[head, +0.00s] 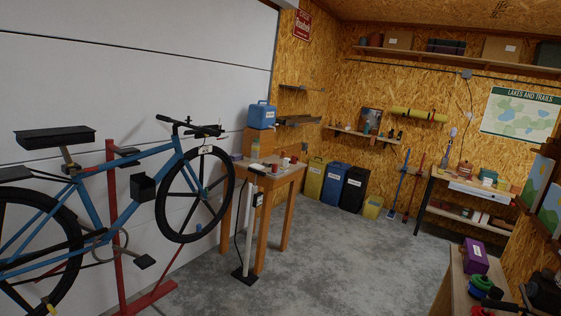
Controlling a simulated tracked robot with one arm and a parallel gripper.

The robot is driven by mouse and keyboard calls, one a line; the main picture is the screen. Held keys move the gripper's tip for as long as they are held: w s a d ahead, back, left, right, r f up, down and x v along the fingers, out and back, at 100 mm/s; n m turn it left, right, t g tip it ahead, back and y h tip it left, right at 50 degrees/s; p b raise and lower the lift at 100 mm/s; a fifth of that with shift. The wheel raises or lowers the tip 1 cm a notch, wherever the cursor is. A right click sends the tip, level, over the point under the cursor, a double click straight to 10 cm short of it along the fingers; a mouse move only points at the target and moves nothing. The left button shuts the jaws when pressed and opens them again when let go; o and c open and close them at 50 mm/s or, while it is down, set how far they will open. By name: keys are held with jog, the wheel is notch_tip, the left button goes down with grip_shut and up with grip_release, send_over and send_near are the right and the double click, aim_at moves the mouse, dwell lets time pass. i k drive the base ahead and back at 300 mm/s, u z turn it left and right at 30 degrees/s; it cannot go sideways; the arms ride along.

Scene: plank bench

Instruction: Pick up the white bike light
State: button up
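I cannot clearly make out a white bike light from here. A small white item (205,149) shows at the front of the blue bicycle (118,205), below the handlebar, but it is too small to name. Several small red and pale items (285,162) stand on the small wooden table (262,180) right of the bicycle, too small to tell apart. My gripper is not in view.
A red repair stand (112,230) holds the bicycle. A white post (248,225) with a dark base stands before the table. Bins (333,183) line the back wall. A bench (455,285) with a purple box (475,256) is at right. The middle floor (330,270) is clear.

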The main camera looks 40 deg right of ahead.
aim_at(286, 160)
jog(key=i, duration=2.25)
jog(key=z, duration=1.95)
jog(key=i, duration=4.6)
